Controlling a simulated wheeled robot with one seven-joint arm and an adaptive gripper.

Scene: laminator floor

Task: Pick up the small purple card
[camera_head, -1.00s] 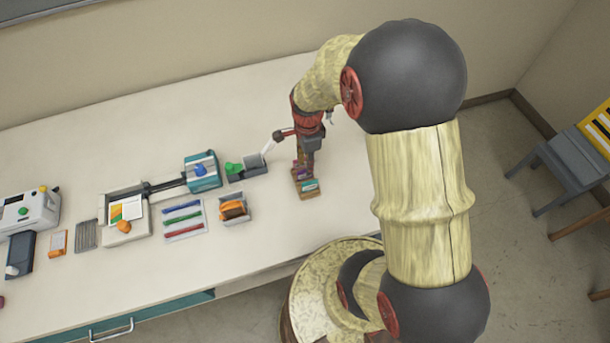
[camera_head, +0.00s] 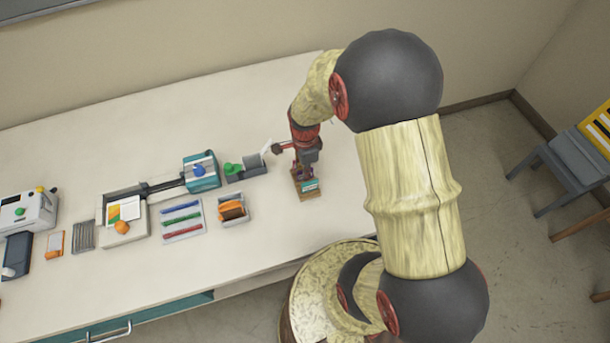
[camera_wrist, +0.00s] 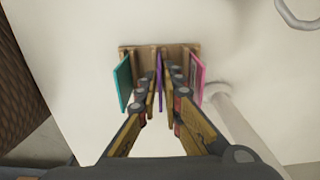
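The small purple card (camera_wrist: 159,72) stands upright in the middle slot of a wooden rack (camera_wrist: 129,51) in the wrist view. A teal card (camera_wrist: 123,82) stands to its left and a pink card (camera_wrist: 197,78) to its right. My gripper (camera_wrist: 161,90) is open, with one finger on each side of the purple card and a small gap visible beside it. In the head view my gripper (camera_head: 305,174) is down at the rack (camera_head: 309,194), and the purple card is mostly hidden there.
A grey holder (camera_head: 254,165) with a green item stands left of the rack. A small bin with orange and brown pieces (camera_head: 233,208) and a tray of coloured strips (camera_head: 183,221) lie further left. The table right of the rack is clear.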

